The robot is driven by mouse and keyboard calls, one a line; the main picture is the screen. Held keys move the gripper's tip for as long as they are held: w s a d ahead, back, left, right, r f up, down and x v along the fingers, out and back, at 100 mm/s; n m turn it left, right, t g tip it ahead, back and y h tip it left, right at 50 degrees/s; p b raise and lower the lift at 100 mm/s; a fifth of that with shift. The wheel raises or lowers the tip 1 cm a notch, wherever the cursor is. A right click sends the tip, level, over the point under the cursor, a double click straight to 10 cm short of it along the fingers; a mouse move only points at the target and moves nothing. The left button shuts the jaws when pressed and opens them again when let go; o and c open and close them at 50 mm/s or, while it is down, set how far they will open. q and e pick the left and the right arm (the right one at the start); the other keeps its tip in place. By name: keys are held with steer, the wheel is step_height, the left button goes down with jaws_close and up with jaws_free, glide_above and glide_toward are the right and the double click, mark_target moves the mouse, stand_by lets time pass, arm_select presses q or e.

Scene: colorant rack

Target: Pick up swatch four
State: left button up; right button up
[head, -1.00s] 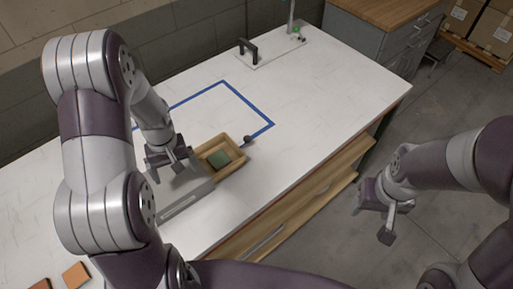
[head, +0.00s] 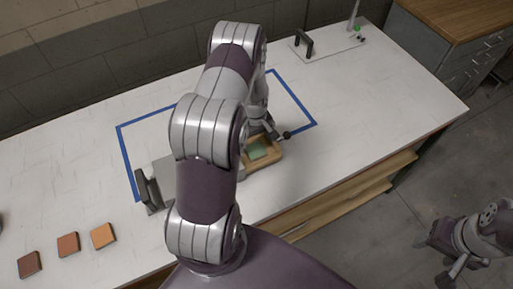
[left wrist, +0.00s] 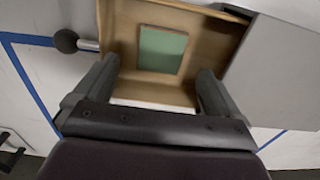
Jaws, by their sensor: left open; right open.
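A green square swatch (head: 258,149) lies flat in a shallow wooden tray (head: 274,161). In the left wrist view the swatch (left wrist: 162,50) shows whole on the tray floor (left wrist: 125,30). My left gripper (head: 264,129) is over the tray, partly hidden by my arm in the head view. In the left wrist view its two fingers (left wrist: 155,75) are apart and empty, pointing toward the swatch from either side, with the swatch beyond their tips. My right gripper (head: 440,259) is open and empty, off the table at the lower right.
A grey box (head: 165,178) with a black handle (head: 149,189) adjoins the tray's left side. A dark round knob (left wrist: 65,41) is near the tray. Three brown to orange swatches (head: 68,244) lie at the table's left.

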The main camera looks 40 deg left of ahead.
mark_target(255, 149)
arm_select(q)
step_height(255, 149, down, 4)
steer(key=shift+s+d+f+p, duration=0.1)
steer(key=shift+s+p, duration=0.05)
steer(key=shift+p, duration=0.8)
steer(key=shift+f, duration=0.35)
steer(key=c, duration=1.1)
